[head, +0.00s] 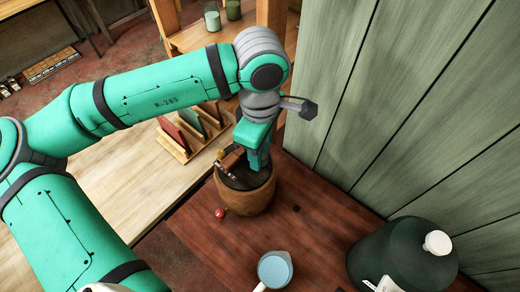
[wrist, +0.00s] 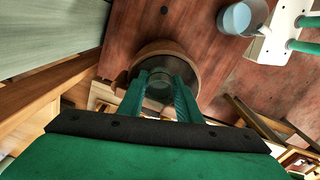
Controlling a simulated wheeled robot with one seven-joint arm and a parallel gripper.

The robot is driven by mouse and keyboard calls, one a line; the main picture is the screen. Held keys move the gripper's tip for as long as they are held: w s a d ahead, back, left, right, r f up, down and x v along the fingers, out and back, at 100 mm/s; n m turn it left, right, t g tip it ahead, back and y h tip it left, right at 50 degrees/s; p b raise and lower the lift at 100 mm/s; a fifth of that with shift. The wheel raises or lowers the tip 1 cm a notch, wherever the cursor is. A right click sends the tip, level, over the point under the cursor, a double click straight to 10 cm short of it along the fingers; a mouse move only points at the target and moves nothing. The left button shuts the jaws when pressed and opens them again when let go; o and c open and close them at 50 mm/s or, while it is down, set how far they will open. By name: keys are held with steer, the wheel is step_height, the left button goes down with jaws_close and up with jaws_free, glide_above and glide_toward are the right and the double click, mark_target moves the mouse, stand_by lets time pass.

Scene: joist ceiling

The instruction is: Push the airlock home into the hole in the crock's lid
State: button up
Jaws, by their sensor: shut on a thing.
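The brown crock (head: 246,199) stands on the dark red-brown table with its dark lid (head: 232,180) on top. In the wrist view, the crock (wrist: 190,56) lies beyond my fingertips, its rim curving round them. My gripper (head: 256,166) points down over the lid; its green fingers (wrist: 160,84) also show in the wrist view. They are shut on the airlock (wrist: 159,88), a greyish, see-through round piece. In the head view the fingers hide the airlock. The lid's hole is hidden, and I cannot tell whether the airlock touches the lid.
A light-blue cup (head: 275,269) and a large dark green jug (head: 405,256) with a white cap stand at the front. A small red ball (head: 220,213) is by the crock. A wooden rack (head: 190,135) stands behind left. A green plank wall (head: 400,90) rises at right.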

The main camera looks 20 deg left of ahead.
steer(key=shift+f, duration=0.9)
steer(key=o, duration=1.3)
steer(key=shift+c, duration=0.2)
step_height(320, 180, up, 15)
steer(key=shift+w+f, duration=0.1)
steer(key=shift+f, duration=0.05)
